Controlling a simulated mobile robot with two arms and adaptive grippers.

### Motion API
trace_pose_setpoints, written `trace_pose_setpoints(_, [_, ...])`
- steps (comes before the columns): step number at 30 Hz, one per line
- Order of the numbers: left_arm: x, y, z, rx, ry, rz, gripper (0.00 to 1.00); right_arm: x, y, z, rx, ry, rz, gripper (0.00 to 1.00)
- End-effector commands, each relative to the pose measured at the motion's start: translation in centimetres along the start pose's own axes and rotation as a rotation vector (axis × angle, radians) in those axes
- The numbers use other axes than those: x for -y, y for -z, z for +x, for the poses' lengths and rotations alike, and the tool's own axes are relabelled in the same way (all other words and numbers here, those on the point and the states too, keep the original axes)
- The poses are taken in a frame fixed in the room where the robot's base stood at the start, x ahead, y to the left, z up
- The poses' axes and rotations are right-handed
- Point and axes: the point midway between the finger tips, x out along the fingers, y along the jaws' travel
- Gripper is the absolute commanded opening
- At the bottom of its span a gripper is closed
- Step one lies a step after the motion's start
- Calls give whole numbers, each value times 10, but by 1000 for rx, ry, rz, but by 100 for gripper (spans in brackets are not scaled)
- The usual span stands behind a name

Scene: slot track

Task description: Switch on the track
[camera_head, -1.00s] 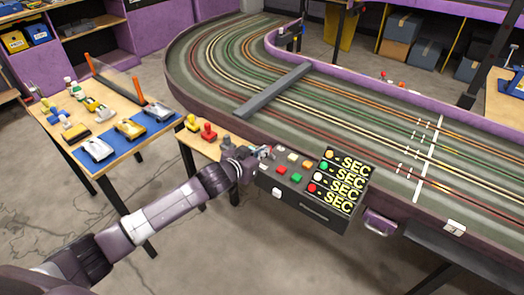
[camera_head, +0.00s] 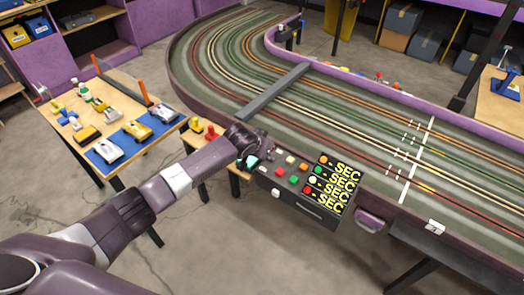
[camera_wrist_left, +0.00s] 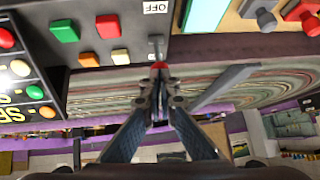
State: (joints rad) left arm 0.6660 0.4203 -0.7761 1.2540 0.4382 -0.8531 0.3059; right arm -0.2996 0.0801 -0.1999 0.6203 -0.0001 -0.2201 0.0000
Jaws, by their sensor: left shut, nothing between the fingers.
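The slot track (camera_head: 340,112) curves across the head view, with coloured lanes and a purple rim. A dark control box (camera_head: 310,207) is at its near edge, with coloured buttons and yellow "SEC" displays. In the left wrist view an "OFF" label (camera_wrist_left: 157,7) is on the box, with a small grey lever (camera_wrist_left: 157,45) just below it. My left gripper (camera_head: 254,163) is at the box's left end. In the wrist view its fingertips (camera_wrist_left: 160,74) are shut and empty beside a small red tip under the lever; I cannot tell whether they touch. My right gripper is not in view.
A table (camera_head: 168,132) with toy cars on a blue mat stands at left. Red and yellow controllers (camera_head: 210,132) sit on a small wooden shelf behind my left wrist. A grey bridge (camera_head: 275,90) spans the track. Floor in front of the box is clear.

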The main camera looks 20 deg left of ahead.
Motion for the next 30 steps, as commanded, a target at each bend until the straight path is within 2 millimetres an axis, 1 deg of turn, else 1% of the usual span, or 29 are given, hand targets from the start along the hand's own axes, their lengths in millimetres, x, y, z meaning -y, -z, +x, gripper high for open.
trace_pose_setpoints(1, [-1,9,0,41,-1,2,0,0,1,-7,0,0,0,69])
trace_pose_setpoints(3, [-2,8,5,44,-1,2,0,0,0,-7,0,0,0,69])
trace_pose_setpoints(8, [-2,15,13,40,-1,3,0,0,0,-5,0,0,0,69])
trace_pose_setpoints(17, [-1,16,10,37,1,4,0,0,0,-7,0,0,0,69])
trace_pose_setpoints(25, [0,25,0,37,1,4,0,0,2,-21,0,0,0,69])
trace_pose_setpoints(30, [0,27,-1,37,1,4,0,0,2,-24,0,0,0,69])
